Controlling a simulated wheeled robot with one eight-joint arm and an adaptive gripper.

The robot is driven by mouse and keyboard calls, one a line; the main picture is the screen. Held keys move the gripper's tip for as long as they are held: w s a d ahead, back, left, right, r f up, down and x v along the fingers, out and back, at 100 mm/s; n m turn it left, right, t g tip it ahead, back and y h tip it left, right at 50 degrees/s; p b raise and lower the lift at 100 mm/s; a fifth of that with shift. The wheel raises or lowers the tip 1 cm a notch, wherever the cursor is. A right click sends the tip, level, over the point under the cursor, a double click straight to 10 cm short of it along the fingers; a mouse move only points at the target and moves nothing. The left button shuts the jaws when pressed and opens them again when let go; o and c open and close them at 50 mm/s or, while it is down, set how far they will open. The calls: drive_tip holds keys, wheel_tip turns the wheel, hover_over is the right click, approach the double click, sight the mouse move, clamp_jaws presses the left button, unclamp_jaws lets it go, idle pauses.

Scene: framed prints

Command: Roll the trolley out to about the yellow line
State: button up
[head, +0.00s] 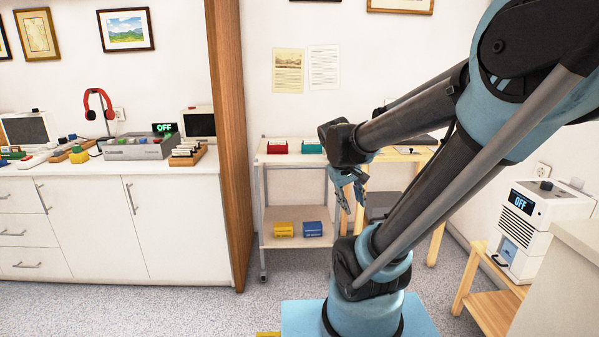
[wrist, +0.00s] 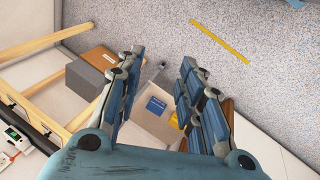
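The trolley (head: 286,160) is a pale two-shelf cart with thin grey legs and casters. It stands against the back wall in the head view, beside a wooden upright panel. In the wrist view its pale shelf (wrist: 148,122) shows between my fingers. The yellow line (wrist: 220,41) lies on the floor at the top of the wrist view; a short piece (head: 268,334) shows at the bottom edge of the head view. My gripper (head: 347,190) is open, fingers pointing down, by the trolley's right side. I cannot tell if it touches the trolley; my arm hides part of that side.
Red (head: 278,147) and green (head: 311,147) trays sit on the trolley's top; yellow (head: 284,229) and blue (head: 313,229) boxes sit below. A wooden table (head: 405,155) stands close on the right, with a grey box (wrist: 92,72) under it. The floor before the trolley looks clear.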

drive_tip(key=w+a+r+n+t+h, duration=0.1)
drive_tip(key=w+a+n+t+h, duration=0.2)
drive_tip(key=w, duration=0.9)
drive_tip(key=w+a+r+n+h, duration=0.15)
drive_tip(key=w+a, duration=0.35)
drive_tip(key=w, duration=0.6)
drive_tip(key=n+t+h, duration=0.3)
drive_tip(key=t+h, duration=0.1)
drive_tip(key=t, duration=0.2)
approach(298, 168)
drive_tip(key=x, duration=1.1)
drive_tip(key=shift+c, duration=0.4)
clamp_jaws()
